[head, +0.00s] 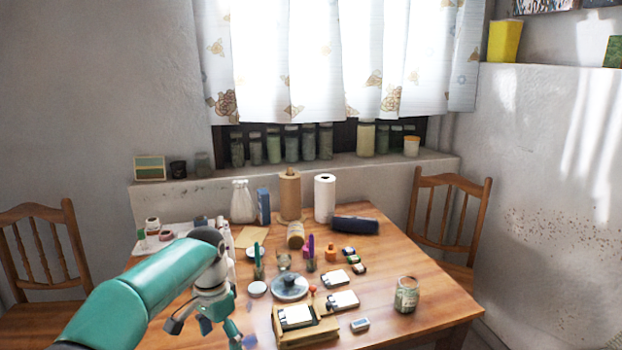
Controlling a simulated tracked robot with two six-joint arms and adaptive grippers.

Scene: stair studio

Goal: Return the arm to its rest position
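My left arm comes in from the lower left, its teal link crossing the front left of the wooden table (408,258). My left gripper (207,326) points down over the table's front left part. Its fingers look spread apart, and I see nothing clearly held between them. A small blue shape shows by the fingers, and I cannot tell whether it is part of the gripper. My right arm and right gripper are not in view.
Paper rolls (324,198) and a white bottle (243,202) stand at the back. Chairs flank the table (40,240) (450,215). The table's right side is mostly clear.

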